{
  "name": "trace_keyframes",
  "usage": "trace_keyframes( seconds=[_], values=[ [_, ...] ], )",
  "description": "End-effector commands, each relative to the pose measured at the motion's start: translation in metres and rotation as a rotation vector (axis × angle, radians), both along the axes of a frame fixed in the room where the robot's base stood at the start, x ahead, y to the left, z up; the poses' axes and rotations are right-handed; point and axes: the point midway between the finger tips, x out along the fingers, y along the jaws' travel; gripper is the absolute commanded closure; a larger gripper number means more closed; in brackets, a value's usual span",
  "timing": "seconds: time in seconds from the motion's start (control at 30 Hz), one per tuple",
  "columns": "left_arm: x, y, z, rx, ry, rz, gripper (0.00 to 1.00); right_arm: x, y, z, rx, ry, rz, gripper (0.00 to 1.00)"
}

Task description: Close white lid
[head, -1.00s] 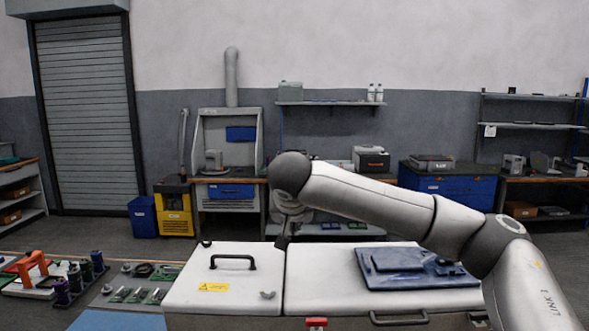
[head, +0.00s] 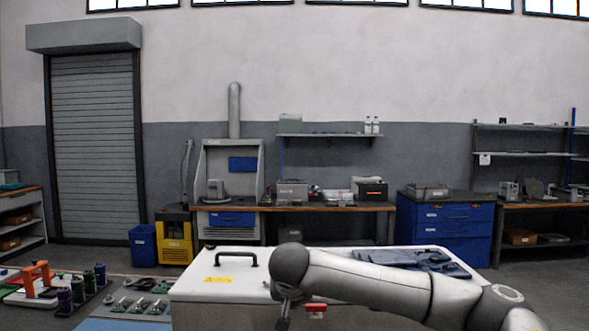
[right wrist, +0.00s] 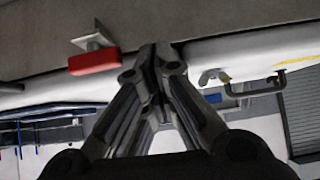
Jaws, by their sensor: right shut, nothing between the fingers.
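The white lid (head: 207,289) with a black handle (head: 237,254) and a yellow warning label lies flat on the left part of a white box top in the head view. My right gripper (head: 284,318) points down in front of the box, right of the lid, partly cut off by the lower edge. In the right wrist view the right gripper (right wrist: 157,52) is shut and empty, its tips close to the grey box side. A red latch (right wrist: 95,61) and a wing nut (right wrist: 213,76) flank it there; whether the tips touch the box is unclear. My left gripper is out of view.
Green boards (head: 143,285) and an orange-handled tool (head: 36,273) lie on the table at left.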

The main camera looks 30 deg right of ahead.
Motion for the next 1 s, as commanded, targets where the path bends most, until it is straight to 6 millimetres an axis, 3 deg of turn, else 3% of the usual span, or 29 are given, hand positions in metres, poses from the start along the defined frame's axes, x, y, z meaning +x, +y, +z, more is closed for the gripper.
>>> trace_keyframes(
  seconds=[0.53,0.67,0.83,0.9,1.0],
  values=[
    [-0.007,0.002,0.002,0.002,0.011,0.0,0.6,0.0,0.001,0.003,0.0,0.0,0.0,1.0],
    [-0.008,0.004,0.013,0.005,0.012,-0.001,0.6,0.001,0.004,0.017,0.0,-0.001,0.001,1.0],
    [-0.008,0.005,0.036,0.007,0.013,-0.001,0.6,0.001,0.014,0.049,0.001,-0.001,0.004,1.0],
    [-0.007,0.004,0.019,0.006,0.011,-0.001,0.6,-0.012,0.021,0.029,-0.001,0.002,0.008,1.0],
    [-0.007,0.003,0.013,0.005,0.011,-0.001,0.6,-0.03,0.03,0.022,-0.002,0.001,0.008,1.0]
  ],
)
